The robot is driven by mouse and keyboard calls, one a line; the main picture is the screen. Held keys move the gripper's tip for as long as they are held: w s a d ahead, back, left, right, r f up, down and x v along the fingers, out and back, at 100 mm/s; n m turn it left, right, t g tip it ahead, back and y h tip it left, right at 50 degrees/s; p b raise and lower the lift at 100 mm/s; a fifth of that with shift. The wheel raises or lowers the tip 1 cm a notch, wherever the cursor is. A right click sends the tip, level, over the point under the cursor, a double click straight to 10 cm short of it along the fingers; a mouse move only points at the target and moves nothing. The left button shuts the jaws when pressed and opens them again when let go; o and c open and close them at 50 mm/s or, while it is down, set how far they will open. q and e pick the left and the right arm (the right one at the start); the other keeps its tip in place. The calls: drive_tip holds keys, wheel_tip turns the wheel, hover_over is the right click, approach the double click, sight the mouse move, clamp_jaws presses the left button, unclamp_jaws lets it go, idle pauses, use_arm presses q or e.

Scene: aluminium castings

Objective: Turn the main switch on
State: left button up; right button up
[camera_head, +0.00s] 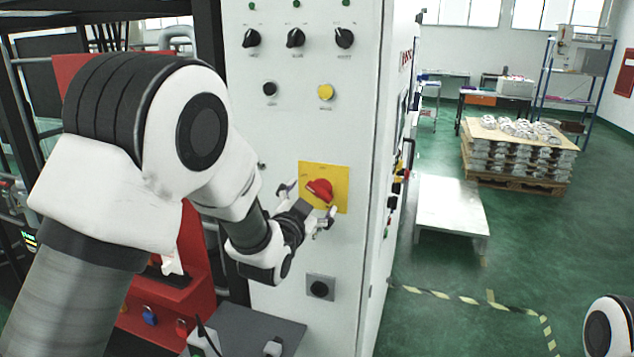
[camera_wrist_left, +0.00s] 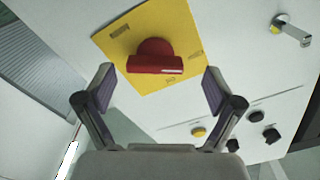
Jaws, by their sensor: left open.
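The main switch (camera_head: 319,189) is a red rotary handle on a yellow plate (camera_head: 339,174) on the front of a white cabinet. It also shows in the left wrist view (camera_wrist_left: 154,60), with its plate (camera_wrist_left: 184,24) around it. My left gripper (camera_head: 307,205) is in front of the plate, close to the handle. In the left wrist view its two fingers (camera_wrist_left: 159,88) are spread wide, one on each side of the handle, with nothing between them. I cannot tell whether a finger touches the plate. My right gripper is not in view.
The white cabinet (camera_head: 275,120) carries black knobs (camera_head: 295,38), a yellow button (camera_head: 325,92) and a black button (camera_head: 269,88) above the switch. A low white table (camera_head: 450,200) and a loaded pallet (camera_head: 515,183) stand right. Green floor is free between.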

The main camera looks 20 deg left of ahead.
sight(316, 195)
use_arm(q)
drive_tip(key=w, duration=0.3)
drive_tip(key=shift+w+d+f+p, duration=0.15)
drive_tip(key=shift+d+p, duration=0.05)
drive_tip(key=shift+p, duration=0.15)
drive_tip(key=shift+w+d+f, duration=0.15)
drive_tip(key=shift+w, duration=0.2)
drive_tip(key=shift+s, duration=0.4)
drive_tip(key=c, duration=0.6)
drive_tip(key=shift+r, duration=0.2)
drive_tip(key=c, duration=0.5)
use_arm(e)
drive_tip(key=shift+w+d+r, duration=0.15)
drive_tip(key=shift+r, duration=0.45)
